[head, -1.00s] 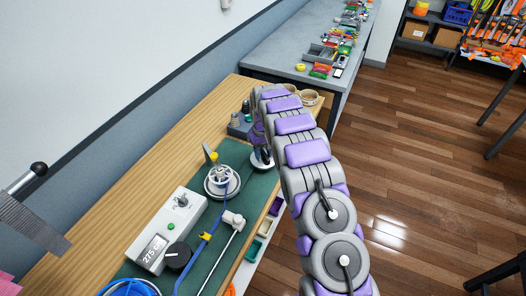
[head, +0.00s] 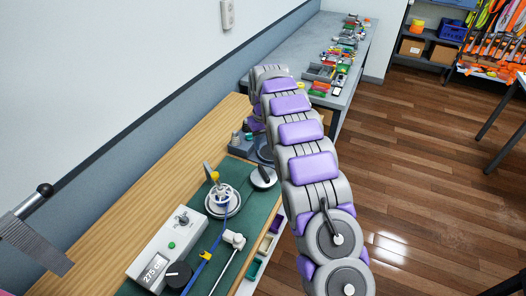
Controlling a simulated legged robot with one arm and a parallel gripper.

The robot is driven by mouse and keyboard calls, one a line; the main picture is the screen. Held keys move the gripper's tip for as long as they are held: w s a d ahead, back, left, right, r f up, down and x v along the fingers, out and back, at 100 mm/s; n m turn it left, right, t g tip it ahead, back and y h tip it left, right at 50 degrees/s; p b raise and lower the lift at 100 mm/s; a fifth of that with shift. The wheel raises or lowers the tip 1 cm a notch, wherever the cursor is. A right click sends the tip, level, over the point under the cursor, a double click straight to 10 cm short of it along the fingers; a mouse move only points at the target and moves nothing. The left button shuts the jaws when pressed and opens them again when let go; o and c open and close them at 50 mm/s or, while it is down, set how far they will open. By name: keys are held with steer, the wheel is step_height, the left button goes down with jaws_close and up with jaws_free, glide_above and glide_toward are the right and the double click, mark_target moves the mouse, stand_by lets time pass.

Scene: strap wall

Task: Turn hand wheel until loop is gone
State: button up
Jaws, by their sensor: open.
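A white spoked wheel (head: 222,200) with a yellow upright part (head: 211,173) stands on the green mat (head: 243,206). I take it to be the hand wheel. A blue strap (head: 217,243) runs from it towards the front, through a yellow clip (head: 205,256). Whether the strap forms a loop is unclear. My arm reaches out and bends down at its far end. My gripper (head: 263,148) is open there, small and partly hidden by the arm, beyond the wheel and apart from it. A pale round disc (head: 263,178) lies between them.
A white box (head: 166,250) with a black knob and a display reading 275 cm stands left of the strap. A white rod (head: 226,262) lies to its right. Small bins (head: 265,245) are at the bench edge. A grey bench (head: 300,55) with many small items stands behind.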

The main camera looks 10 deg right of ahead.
steer(key=shift+r, duration=1)
